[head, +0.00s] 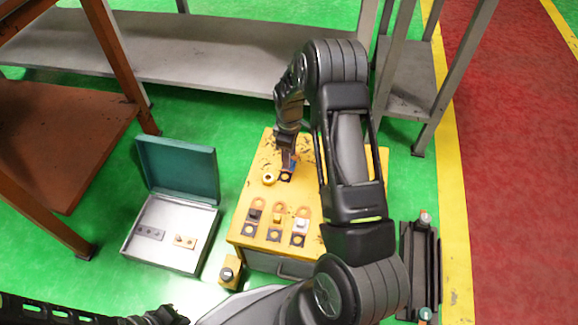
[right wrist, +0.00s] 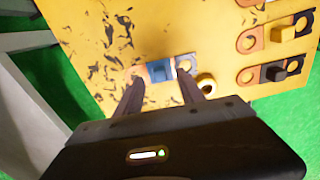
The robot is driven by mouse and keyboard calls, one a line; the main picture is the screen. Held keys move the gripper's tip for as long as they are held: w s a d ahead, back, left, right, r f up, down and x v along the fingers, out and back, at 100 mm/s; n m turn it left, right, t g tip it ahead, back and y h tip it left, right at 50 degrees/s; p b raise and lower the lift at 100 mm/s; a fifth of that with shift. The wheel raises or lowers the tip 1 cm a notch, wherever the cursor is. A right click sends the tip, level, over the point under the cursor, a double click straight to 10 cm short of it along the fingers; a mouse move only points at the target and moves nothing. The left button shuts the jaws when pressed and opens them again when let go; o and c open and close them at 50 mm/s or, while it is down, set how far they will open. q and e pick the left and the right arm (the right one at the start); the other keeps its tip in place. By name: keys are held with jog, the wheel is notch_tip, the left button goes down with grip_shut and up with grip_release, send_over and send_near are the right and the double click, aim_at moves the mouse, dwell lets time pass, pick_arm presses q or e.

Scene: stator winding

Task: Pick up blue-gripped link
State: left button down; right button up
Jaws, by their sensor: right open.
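The blue-gripped link (right wrist: 159,71) lies flat on the yellow cabinet top, with an orange ring at one end and a dark square pad with a hole at the other. In the right wrist view my right gripper (right wrist: 160,83) is open, its fingertips on either side of the blue grip, with a gap showing. I cannot tell whether they touch the link. In the head view my right gripper (head: 287,151) is above the blue-gripped link (head: 290,164) and partly hides it.
Black (head: 254,214), yellow (head: 278,215) and white (head: 300,224) gripped links lie nearer the cabinet's front edge. A small yellow ring (head: 268,179) sits beside my right gripper. An open teal-lidded case (head: 172,263) stands left. Grey shelving (head: 190,50) is behind.

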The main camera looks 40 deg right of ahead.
notch_tip(320, 180, down, 2)
jog(key=shift+f, duration=0.1)
jog(key=shift+c, duration=0.5)
grip_shut()
dwell(0.4)
